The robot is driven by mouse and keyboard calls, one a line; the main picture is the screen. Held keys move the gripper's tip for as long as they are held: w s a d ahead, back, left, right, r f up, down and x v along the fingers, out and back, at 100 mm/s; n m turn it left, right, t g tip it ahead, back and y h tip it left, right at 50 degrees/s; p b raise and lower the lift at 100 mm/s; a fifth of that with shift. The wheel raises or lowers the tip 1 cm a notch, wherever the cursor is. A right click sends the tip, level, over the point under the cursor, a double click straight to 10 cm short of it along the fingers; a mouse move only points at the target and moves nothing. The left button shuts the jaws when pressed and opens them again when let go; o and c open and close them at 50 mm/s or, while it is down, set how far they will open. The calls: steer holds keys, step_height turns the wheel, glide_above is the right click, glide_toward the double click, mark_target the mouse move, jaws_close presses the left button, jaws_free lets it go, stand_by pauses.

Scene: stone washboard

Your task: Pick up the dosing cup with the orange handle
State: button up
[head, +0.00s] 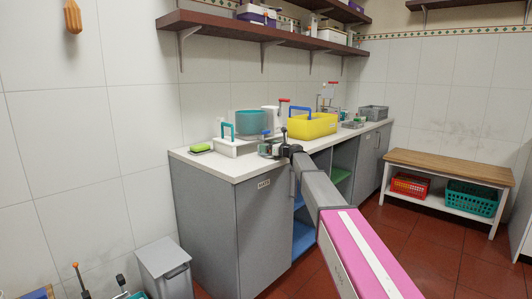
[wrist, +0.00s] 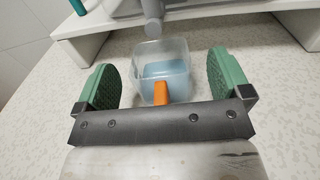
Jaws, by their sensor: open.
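The dosing cup (wrist: 163,67) is a clear, square-looking cup with a bluish inside in the wrist view. Its orange handle (wrist: 161,92) points toward my gripper. The cup is on or just above the speckled white countertop (wrist: 55,85); I cannot tell which. My gripper (wrist: 163,80) is open, with one green pad on each side of the cup and a gap on both sides. In the head view my gripper (head: 281,145) is over the counter's front edge, and the cup cannot be made out there.
A white stand (wrist: 90,22) with a grey part hanging down is just behind the cup. In the head view, a yellow tub (head: 312,125) stands right of my gripper. A green sponge (head: 200,149) lies at the counter's left end.

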steer(key=c, duration=1)
steer(key=shift+r, duration=0.25)
steer(key=shift+r, duration=0.6)
steer(key=shift+v, duration=8.95)
steer(key=shift+s+f, duration=0.1)
steer(key=shift+f, duration=0.05)
